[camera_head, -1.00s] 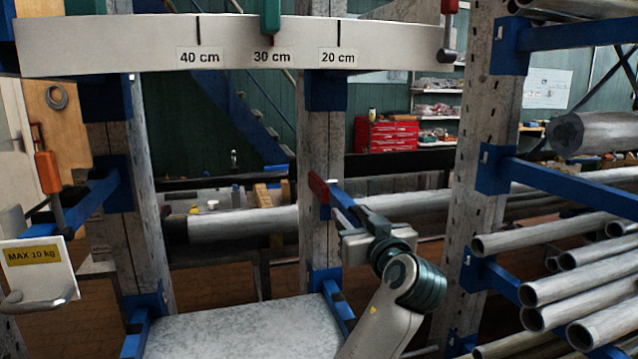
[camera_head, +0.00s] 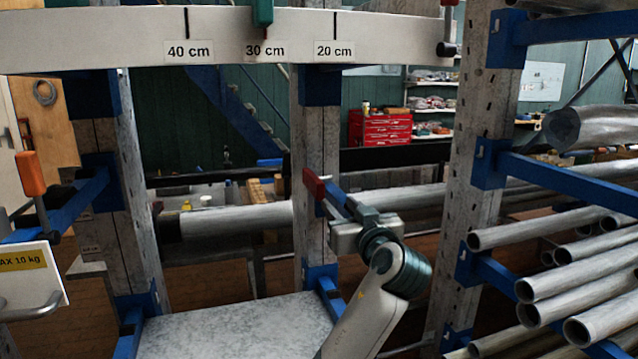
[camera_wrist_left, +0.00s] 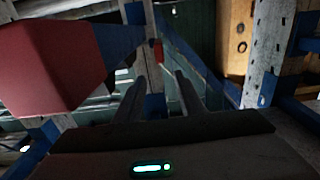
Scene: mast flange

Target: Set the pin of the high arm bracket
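My left gripper (camera_head: 338,205) is in front of the middle post (camera_head: 314,240) in the head view. In the left wrist view its two fingers (camera_wrist_left: 158,92) are apart with nothing visible between them, so it is open. A blue bracket arm (camera_wrist_left: 118,42) with a large red end (camera_wrist_left: 45,70) is close on the left there. A small red upright piece, perhaps the pin (camera_wrist_left: 158,52), shows beyond the fingertips near a post; I cannot tell if it is seated. In the head view a red piece (camera_head: 313,184) shows just left of the gripper. My right gripper is out of view.
A white beam with centimetre labels (camera_head: 110,40) crosses the top. A blue arm with an orange-handled piece (camera_head: 30,173) and a weight sign (camera_head: 28,268) stands at left. Several pipes (camera_head: 560,280) fill the right-hand rack. A grey panel (camera_head: 230,328) lies low in front.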

